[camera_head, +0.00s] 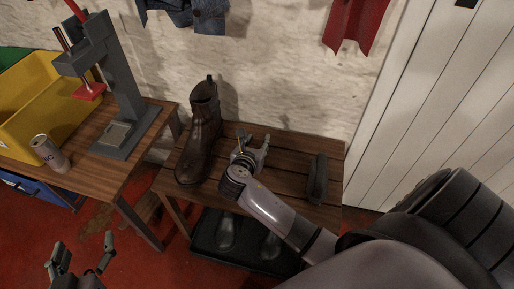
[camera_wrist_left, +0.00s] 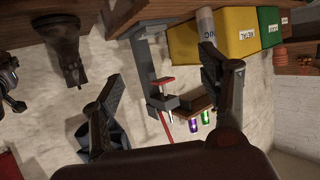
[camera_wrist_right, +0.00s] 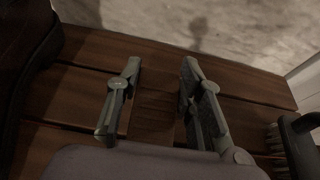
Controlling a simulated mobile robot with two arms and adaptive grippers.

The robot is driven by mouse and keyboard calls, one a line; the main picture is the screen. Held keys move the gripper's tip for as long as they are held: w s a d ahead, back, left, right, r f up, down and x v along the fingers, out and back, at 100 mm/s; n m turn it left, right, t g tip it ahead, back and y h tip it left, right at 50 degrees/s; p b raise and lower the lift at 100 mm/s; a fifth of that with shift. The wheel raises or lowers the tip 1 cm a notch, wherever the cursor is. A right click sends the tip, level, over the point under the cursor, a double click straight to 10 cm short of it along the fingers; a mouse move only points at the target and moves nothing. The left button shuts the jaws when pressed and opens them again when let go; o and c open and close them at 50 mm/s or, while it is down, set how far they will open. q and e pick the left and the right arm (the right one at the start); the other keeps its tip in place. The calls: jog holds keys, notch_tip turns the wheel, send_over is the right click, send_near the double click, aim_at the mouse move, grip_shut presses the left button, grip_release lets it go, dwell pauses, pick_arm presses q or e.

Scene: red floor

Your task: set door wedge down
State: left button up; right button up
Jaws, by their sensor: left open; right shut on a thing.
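My right gripper (camera_head: 250,155) is over the wooden bench (camera_head: 228,188), between the boot and the brush. In the right wrist view its fingers (camera_wrist_right: 158,95) are shut on a brown door wedge (camera_wrist_right: 153,112). The wedge is close in colour to the slats, and I cannot tell whether its underside touches the bench. In the head view the wedge is hard to make out among the fingers. My left gripper (camera_head: 82,262) is open and empty at the lower left, over the red floor; its fingers also show in the left wrist view (camera_wrist_left: 165,100).
A tall dark boot (camera_head: 203,135) stands on the bench's left part. A dark brush (camera_head: 318,178) lies at its right end. Shoes (camera_head: 228,230) are under the bench. A table at left holds a grey press (camera_head: 122,85), a can (camera_head: 47,150) and a yellow bin (camera_head: 30,105).

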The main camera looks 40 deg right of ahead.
notch_tip(320, 180, down, 2)
jog(key=shift+f+b, duration=0.15)
jog(key=shift+b, duration=0.2)
pick_arm(q)
jog(key=r+t, duration=0.1)
jog(key=w+r+t, duration=0.1)
jog(key=r, duration=0.1)
jog(key=d+r+t, duration=0.1)
jog(key=shift+w+r+h, duration=0.25)
jog(key=shift+r+h, duration=0.15)
pick_arm(e)
jog(key=o, duration=0.8)
jog(key=shift+f, duration=0.15)
jog(key=shift+c, duration=0.2)
pick_arm(q)
jog(key=shift+f, duration=0.2)
pick_arm(e)
jog(key=o, duration=0.4)
